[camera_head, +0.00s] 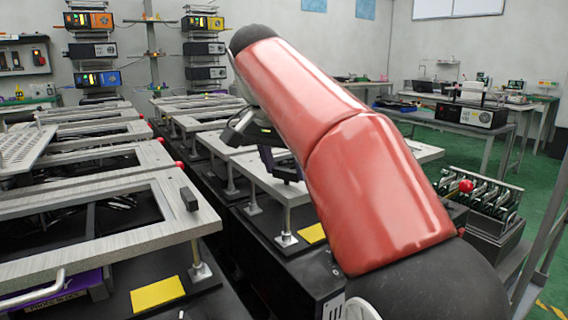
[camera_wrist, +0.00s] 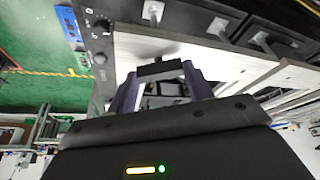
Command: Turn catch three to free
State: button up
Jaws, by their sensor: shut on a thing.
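My gripper (camera_wrist: 161,80) has its two purple fingers on either side of a black block-like catch (camera_wrist: 160,69) in the wrist view, and is shut on it. The catch sits by the edge of a pale bench-like frame (camera_wrist: 225,62). No number shows on it, so I cannot tell whether it is catch three. In the head view my gripper (camera_head: 284,168) is partly hidden behind my red arm, low over a grey frame, and the held catch is hidden. A similar black catch (camera_head: 189,199) stands on the near left frame.
Rows of grey open frames (camera_head: 75,215) on metal posts fill the left and middle. Yellow plates (camera_head: 157,293) lie beneath. A lever unit with a red ball (camera_head: 466,186) stands at the right. Green floor (camera_head: 545,185) is open beyond it.

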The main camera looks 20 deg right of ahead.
jog(key=n, duration=0.2)
jog(key=n+y, duration=0.1)
jog(key=n, duration=0.1)
jog(key=n+t+y, duration=0.1)
jog(key=n, duration=0.1)
jog(key=shift+s+d+n, duration=0.1)
jog(key=shift+d+n, duration=0.2)
jog(key=n+y, duration=0.1)
jog(key=n, duration=0.2)
jog(key=n+y, duration=0.1)
jog(key=n, duration=0.1)
jog(key=shift+d+n+y, duration=0.2)
jog(key=shift+n+y, duration=0.1)
jog(key=shift+n, duration=0.1)
jog(key=o, duration=1)
jog(key=shift+v, duration=3.9)
jog(key=shift+s, duration=0.1)
